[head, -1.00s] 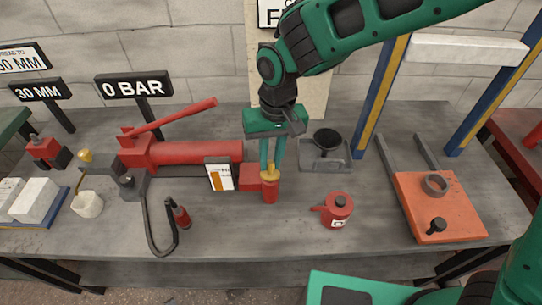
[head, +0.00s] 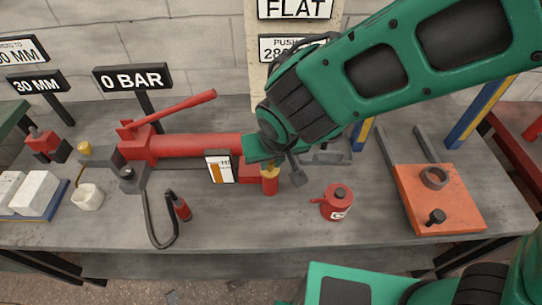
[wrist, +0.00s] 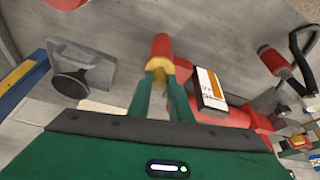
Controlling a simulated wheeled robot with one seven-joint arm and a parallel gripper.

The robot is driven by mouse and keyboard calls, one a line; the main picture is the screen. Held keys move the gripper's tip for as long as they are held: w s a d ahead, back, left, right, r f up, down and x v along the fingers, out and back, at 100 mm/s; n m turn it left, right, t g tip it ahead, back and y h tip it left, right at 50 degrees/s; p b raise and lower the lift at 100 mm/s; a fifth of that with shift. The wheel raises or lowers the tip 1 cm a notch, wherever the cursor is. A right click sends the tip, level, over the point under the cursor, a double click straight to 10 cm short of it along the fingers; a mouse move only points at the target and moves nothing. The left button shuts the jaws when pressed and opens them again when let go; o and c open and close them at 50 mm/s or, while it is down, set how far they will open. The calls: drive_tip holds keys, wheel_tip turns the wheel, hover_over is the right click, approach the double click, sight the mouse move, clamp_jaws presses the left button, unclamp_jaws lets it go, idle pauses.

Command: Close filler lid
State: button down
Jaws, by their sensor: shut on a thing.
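The filler is a small red upright cylinder (head: 270,186) with a yellow lid (head: 267,173), at the right end of the red pump. The wrist view also shows the red cylinder (wrist: 162,45) and the yellow lid (wrist: 157,70). My gripper (wrist: 158,77) is shut on the yellow lid, with one green finger on each side of it. In the head view my wrist covers the fingers and part of the lid. I cannot tell whether the lid is fully seated.
A white gauge card (head: 219,167) with an orange bar stands just left of the filler. A red can (head: 338,202) stands to the right. An orange plate (head: 440,205) is further right.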

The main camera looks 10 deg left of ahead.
drive_tip(key=shift+d, duration=0.1)
drive_tip(key=c, duration=1.6)
unclamp_jaws()
drive_tip(key=v, duration=1)
drive_tip(key=shift+r, duration=0.35)
drive_tip(key=shift+d, duration=0.1)
